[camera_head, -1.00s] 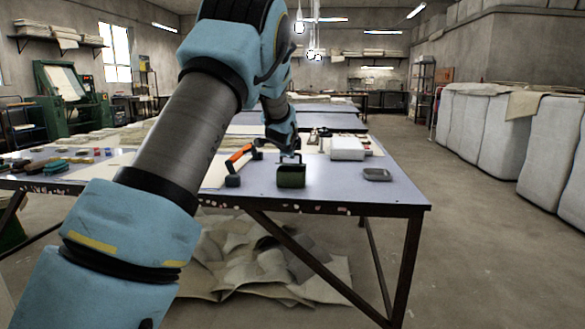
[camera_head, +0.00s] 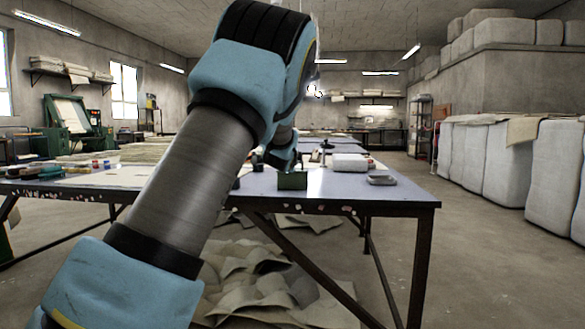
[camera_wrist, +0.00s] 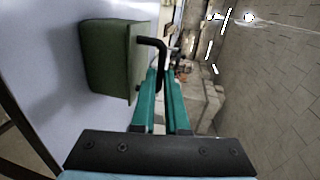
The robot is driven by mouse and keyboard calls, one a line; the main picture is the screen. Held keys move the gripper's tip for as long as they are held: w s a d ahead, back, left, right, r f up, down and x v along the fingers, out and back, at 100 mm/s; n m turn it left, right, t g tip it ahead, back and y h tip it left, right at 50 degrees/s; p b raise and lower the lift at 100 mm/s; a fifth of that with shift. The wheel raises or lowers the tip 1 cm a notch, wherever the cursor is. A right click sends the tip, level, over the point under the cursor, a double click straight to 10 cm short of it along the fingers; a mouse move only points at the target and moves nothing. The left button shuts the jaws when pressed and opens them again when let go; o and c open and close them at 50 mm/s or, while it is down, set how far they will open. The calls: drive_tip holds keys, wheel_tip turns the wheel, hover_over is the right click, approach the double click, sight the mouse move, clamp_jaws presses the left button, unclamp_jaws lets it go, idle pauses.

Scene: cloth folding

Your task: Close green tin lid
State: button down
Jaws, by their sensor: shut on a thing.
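The green tin (camera_head: 292,181) stands near the front edge of the table, right of my forearm in the head view. In the wrist view the tin (camera_wrist: 108,58) is at upper left, with a thin green panel along the side facing my fingers. A dark bent handle (camera_wrist: 150,41) runs from that panel towards the fingertips. My gripper (camera_wrist: 165,75) has its two teal fingers close together around the end of this handle. In the head view my gripper (camera_head: 283,165) is at the tin's top and mostly hidden by my wrist. The lid's exact angle cannot be told.
Several small tools and containers lie at the far left. Cloth (camera_head: 262,275) is heaped under the table.

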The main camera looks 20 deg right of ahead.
drive_tip(key=shift+f, duration=0.1)
idle(0.3)
drive_tip(key=c, duration=0.9)
unclamp_jaws()
drive_tip(key=shift+p+v, duration=0.65)
drive_tip(key=shift+v, duration=4.75)
